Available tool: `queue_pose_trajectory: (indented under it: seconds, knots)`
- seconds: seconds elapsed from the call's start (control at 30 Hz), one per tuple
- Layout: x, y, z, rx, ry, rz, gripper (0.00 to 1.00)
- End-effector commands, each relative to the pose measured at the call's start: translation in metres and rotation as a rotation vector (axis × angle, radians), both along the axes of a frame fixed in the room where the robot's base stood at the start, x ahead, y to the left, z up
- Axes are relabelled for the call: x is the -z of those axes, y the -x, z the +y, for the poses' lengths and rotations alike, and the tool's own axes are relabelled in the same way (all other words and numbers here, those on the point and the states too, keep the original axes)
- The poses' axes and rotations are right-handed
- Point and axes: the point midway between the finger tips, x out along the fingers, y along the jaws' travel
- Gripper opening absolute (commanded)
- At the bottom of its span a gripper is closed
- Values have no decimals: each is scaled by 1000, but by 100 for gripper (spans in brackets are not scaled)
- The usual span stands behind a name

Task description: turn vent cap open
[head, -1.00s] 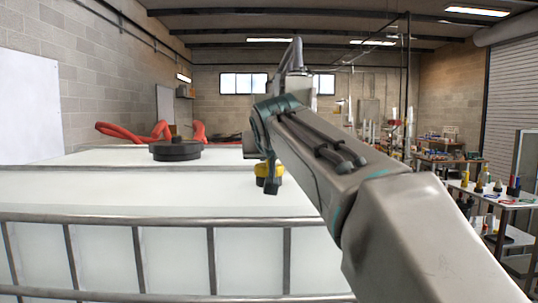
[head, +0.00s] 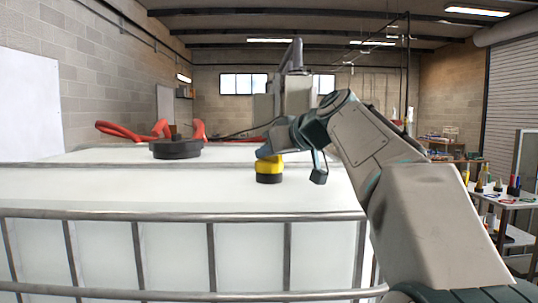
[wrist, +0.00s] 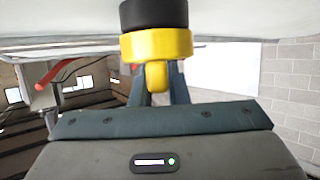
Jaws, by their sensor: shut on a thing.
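The vent cap (head: 270,166) is yellow on a black base (head: 269,179) and stands upright on the white tank's top. My gripper (head: 265,152) reaches it from the right, with its dark fingers at the cap's upper part. In the wrist view, which shows the scene upside down, the yellow cap (wrist: 157,45) has a narrow yellow tab between my gripper's two fingers (wrist: 157,82). The fingers are shut on this tab. In the head view, the tab is mostly hidden by my fingers.
The white tank (head: 100,190) has a metal bar frame (head: 180,215) along its front. A wide black lid (head: 176,149) sits on the tank to the left. Red hoses (head: 150,131) lie behind it. Benches with tools (head: 495,200) stand at the right.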

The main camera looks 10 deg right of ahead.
Motion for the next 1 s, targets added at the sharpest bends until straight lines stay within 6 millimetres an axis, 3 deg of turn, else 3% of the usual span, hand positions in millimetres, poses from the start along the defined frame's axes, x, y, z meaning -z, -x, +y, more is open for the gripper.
queue_pose_trajectory:
  seconds: [0.6, 1.0]
  knots:
    - [-4, -2, -3, -576, 0, 4, 0]
    - [-2, -1, -1, -837, 1, 3, 0]
